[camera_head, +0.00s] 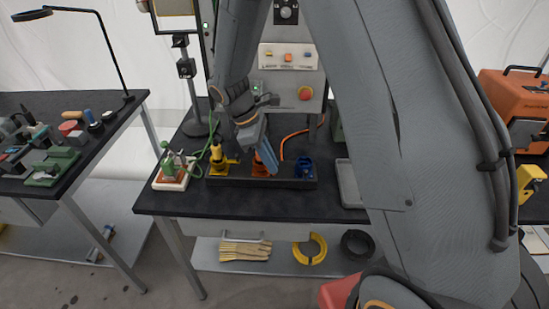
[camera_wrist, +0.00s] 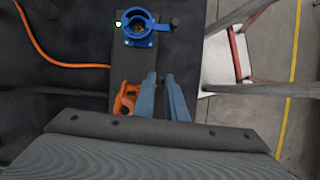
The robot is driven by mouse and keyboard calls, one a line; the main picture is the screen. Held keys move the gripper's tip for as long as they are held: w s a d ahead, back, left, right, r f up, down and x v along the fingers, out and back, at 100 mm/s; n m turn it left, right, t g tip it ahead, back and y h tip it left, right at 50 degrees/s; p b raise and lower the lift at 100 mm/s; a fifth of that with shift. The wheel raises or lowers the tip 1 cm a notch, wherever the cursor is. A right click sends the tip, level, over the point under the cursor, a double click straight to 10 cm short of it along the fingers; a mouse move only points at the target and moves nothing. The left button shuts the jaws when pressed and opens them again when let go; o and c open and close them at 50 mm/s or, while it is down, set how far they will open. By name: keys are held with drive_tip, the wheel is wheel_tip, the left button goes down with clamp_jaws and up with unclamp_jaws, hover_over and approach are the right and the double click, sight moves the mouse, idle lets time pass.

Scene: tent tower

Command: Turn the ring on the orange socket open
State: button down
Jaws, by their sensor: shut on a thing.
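The orange socket (camera_head: 261,168) stands in the middle of a dark block on the centre bench, between a yellow socket (camera_head: 218,158) and a blue socket (camera_head: 304,168). In the wrist view part of the orange socket (camera_wrist: 126,99) shows left of my gripper's fingers. My gripper (camera_head: 267,160) points down at the orange socket from above. In the wrist view its two blue-grey fingers (camera_wrist: 165,78) stand a small gap apart beside the socket. They are shut on the ring of the orange socket, at its right side. The gripped part is hidden between the fingers.
The blue socket (camera_wrist: 139,28), with a ring and side lever, is close beyond the fingers. An orange cable (camera_wrist: 50,52) lies on the bench. A panel with a red button (camera_head: 305,92) stands behind. A grey tray (camera_head: 349,183) is at right.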

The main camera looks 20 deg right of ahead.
drive_tip(key=shift+a+m+g+y, duration=0.35)
drive_tip(key=shift+a+m, duration=0.3)
drive_tip(key=shift+m, duration=0.7)
drive_tip(key=shift+a+m+g+y, duration=0.4)
drive_tip(key=shift+a+m, duration=0.25)
drive_tip(key=shift+m, duration=0.75)
drive_tip(key=shift+a+m+g+y, duration=0.35)
drive_tip(key=shift+a+m, duration=0.3)
drive_tip(key=shift+m, duration=0.7)
drive_tip(key=shift+w+a, duration=0.1)
drive_tip(key=c, duration=1.8)
unclamp_jaws()
drive_tip(key=b+v, duration=0.2)
drive_tip(key=v, duration=0.5)
drive_tip(key=shift+w+r+b, duration=0.2)
drive_tip(key=shift+r+b, duration=0.15)
drive_tip(key=shift+b, duration=0.05)
drive_tip(key=shift+s, duration=0.1)
